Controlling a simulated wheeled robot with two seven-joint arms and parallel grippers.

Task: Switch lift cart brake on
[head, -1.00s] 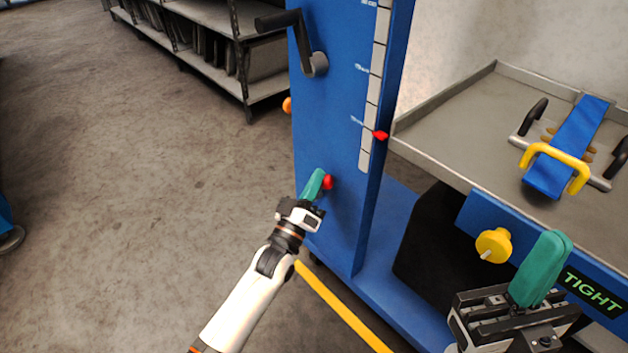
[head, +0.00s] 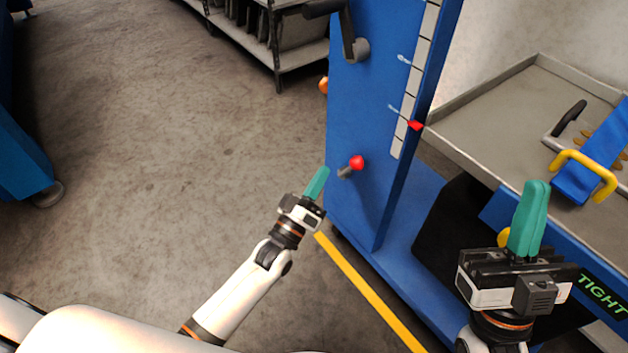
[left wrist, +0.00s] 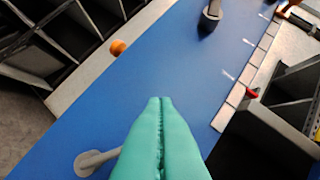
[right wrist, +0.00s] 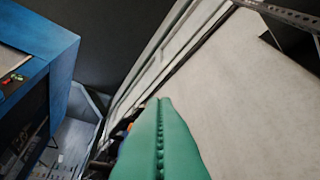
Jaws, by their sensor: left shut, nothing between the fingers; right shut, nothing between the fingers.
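The lift cart's blue column (head: 375,110) stands right of centre in the head view. A short grey lever with a red ball knob (head: 357,163) sticks out low on its face; I take it to be the brake lever. My left gripper (head: 323,173) is shut and empty, left of the knob and apart from it. In the left wrist view its green fingers (left wrist: 160,105) point at the blue face, and a grey lever (left wrist: 95,160) shows beside them; its knob is not visible there. My right gripper (head: 536,188) is shut and empty, in front of the cart's tray side.
A grey crank handle (head: 352,45) and an orange knob (head: 323,85) are higher on the column. The tray (head: 490,105) carries a blue part with a yellow handle (head: 590,165). A yellow floor line (head: 370,293) runs below.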

